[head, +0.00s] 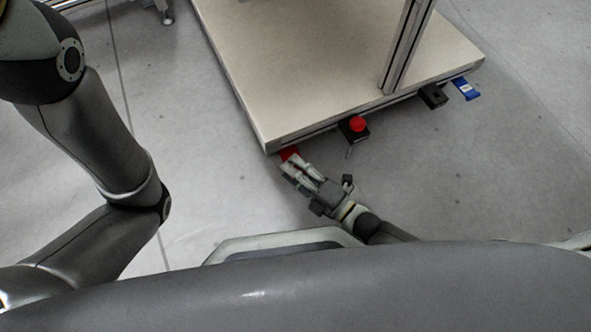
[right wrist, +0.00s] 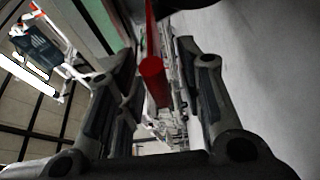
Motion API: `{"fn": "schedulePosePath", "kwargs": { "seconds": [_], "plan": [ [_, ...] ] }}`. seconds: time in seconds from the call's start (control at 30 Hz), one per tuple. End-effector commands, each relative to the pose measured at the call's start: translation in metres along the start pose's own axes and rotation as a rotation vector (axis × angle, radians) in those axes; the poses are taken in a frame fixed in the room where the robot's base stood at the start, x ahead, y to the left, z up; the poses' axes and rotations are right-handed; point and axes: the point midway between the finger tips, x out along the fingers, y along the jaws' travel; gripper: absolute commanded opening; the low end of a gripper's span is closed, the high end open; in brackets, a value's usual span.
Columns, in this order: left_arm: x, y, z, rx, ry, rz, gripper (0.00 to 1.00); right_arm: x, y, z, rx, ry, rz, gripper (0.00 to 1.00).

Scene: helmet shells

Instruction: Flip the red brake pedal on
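The red brake pedal (head: 289,153) shows as a small red piece at the near left corner of the table, just under its edge. My right gripper (head: 294,170) is low, right at this piece, and partly covers it. In the right wrist view a red bar with a round end, which looks like the brake pedal (right wrist: 155,82), comes in from the top. It lies between the two spread fingers of my right gripper (right wrist: 165,85), with a gap on each side. My left arm shows at the left, but its gripper is out of view.
The pale table (head: 310,60) has a metal upright post (head: 408,45) near its front edge. A black box with a red button (head: 357,125), a small black box (head: 432,96) and a blue tag (head: 466,88) are along that edge. The grey floor around is clear.

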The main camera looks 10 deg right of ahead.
Motion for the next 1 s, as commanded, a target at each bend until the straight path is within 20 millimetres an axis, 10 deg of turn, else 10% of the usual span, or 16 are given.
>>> {"fn": "schedulePosePath", "kwargs": {
  "seconds": [0.37,1.0],
  "plan": [
    [0.000,0.000,0.000,0.000,0.000,0.000,0.59,0.000,0.000,0.000,0.001,0.000,0.000,0.00],
    [-0.025,0.005,-0.008,0.000,-0.001,0.000,0.59,0.000,-0.013,0.001,-0.041,-0.003,0.102,0.00]
  ]
}}
